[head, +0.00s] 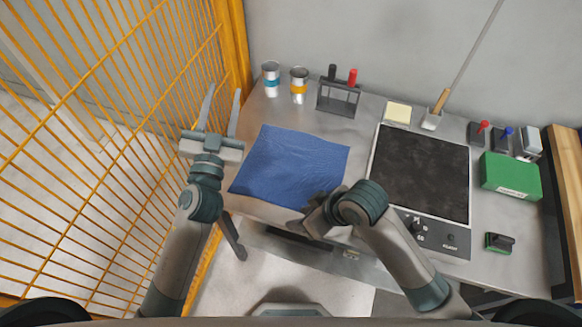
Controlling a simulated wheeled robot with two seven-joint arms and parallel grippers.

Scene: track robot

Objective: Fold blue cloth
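The blue cloth (288,162) lies spread out and nearly flat on the left part of the metal table. It is roughly square, with slight wrinkles. My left gripper (222,108) is raised beside the cloth's left edge, its two long fingers apart and nothing between them. My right gripper (318,208) is at the cloth's near right corner.
A black hot plate (420,172) stands right of the cloth. Behind are two cans (299,84), a mesh holder (339,97) and a scraper (434,118). A green box (511,177) sits at the right. A yellow wire fence (110,130) runs close along the left.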

